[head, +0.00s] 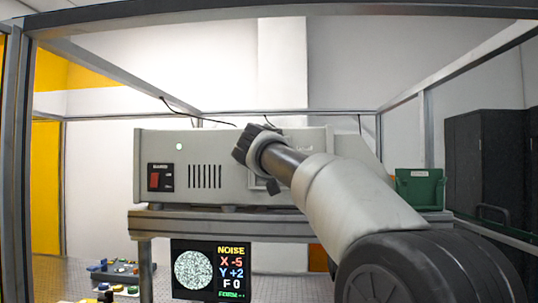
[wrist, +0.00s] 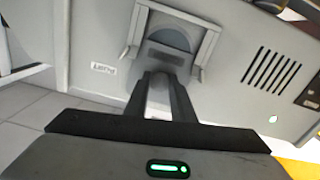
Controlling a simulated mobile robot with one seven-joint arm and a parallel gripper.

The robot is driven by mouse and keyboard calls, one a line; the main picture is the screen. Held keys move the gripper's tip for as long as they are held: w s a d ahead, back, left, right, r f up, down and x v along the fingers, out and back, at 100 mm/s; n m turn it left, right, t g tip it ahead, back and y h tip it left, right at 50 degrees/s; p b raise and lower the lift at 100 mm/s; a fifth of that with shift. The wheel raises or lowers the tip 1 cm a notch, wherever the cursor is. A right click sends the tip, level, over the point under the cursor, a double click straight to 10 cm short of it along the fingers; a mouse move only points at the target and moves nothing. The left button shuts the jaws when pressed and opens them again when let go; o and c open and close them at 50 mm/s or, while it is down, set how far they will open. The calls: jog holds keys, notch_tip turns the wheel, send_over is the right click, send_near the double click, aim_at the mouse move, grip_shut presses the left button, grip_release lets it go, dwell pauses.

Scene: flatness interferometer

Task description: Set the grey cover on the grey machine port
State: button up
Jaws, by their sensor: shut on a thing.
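The grey machine (head: 220,165) stands on a bench, with its port (head: 258,183) on the front face, partly hidden behind my arm. In the wrist view the port (wrist: 208,45) shows as a raised frame with rails on its sides and a rounded grey shape inside. My gripper (wrist: 163,74) is shut on a grey piece, which seems to be the grey cover (wrist: 166,57), at the lower, open side of the frame. The fingers hide part of it. I cannot tell whether it touches the port. In the head view my gripper (head: 248,150) hides the cover.
The machine front has a red switch (head: 154,181) and vent slots (head: 205,177). A green bin (head: 419,188) stands at the right. A screen (head: 209,270) hangs below the bench top. A metal frame (head: 425,125) surrounds the bench. A control panel (head: 118,272) sits lower left.

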jog(key=shift+f+b, duration=2)
jog(key=shift+b, duration=0.25)
dwell(0.9)
jog(key=o, duration=1)
jog(key=shift+o, duration=0.2)
jog(key=shift+s, duration=0.1)
jog(key=s+b, duration=0.5)
jog(key=s, duration=1.2)
jog(key=shift+s+r+b, duration=0.15)
jog(key=shift+b, duration=0.15)
